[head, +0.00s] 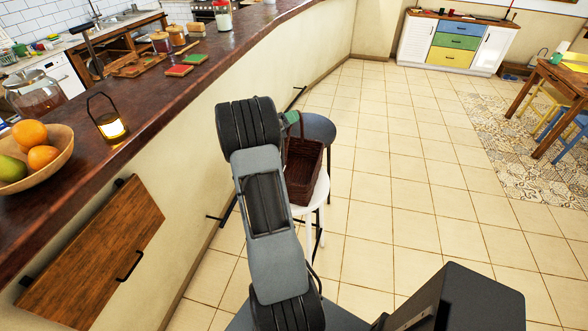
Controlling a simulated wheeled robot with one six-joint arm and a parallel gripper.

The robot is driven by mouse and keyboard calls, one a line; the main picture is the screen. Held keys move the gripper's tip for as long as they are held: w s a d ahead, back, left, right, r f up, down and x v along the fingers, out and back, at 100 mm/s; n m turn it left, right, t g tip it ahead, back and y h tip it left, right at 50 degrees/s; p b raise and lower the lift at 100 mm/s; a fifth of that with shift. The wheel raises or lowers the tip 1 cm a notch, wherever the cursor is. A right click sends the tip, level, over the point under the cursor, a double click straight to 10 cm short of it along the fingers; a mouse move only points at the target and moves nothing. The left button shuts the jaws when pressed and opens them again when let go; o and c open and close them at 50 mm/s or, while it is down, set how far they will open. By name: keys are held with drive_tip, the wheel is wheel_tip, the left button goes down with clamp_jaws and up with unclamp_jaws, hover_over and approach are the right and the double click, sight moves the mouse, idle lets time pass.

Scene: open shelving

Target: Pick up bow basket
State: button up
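A dark brown woven basket (302,178) with a tall arched handle stands upright on a white round stool (318,192). My arm hides part of its left side. My arm rises in the middle of the head view and bends away at its top. A small green part shows at the basket's upper left, close to the handle; I cannot tell what it is. My gripper's fingers are hidden behind the arm, so I cannot tell whether they touch the basket.
A dark stool (318,127) stands just behind the basket. A long counter (165,110) on the left bears a fruit bowl (62,160), a lantern (110,124) and jars. A wooden flap (95,255) juts from the counter's side.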

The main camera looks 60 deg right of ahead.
clamp_jaws()
drive_tip(key=shift+r, duration=0.1)
idle(0.7)
